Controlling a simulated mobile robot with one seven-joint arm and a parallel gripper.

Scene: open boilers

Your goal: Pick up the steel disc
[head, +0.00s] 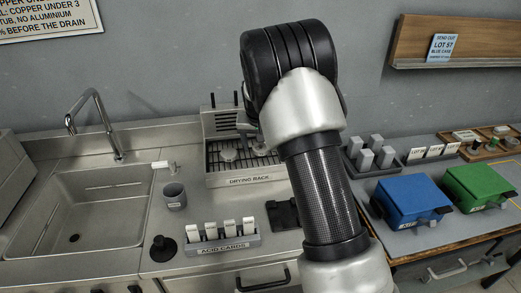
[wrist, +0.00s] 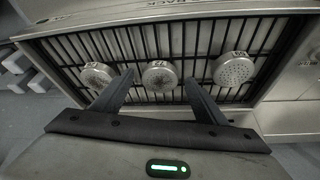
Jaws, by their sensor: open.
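Three round grey metal discs lie on the bars of the drying rack (head: 252,178). In the wrist view they are a left disc (wrist: 97,76), a middle disc (wrist: 160,76) and a right disc (wrist: 234,69) with a pattern of small holes. Each has a small tab with a mark too small to read surely, so I cannot tell which is the steel one. My gripper (wrist: 158,83) is open and empty, its fingers on either side of the middle disc in the picture. Its height above the rack is unclear. In the head view my arm hides part of the rack.
A sink (head: 92,212) with a tap is at left. A grey cup (head: 174,196), a black plunger-like object (head: 163,249) and an acid cards holder (head: 224,244) stand before the rack. Blue (head: 412,201) and green (head: 478,187) boxes are at right.

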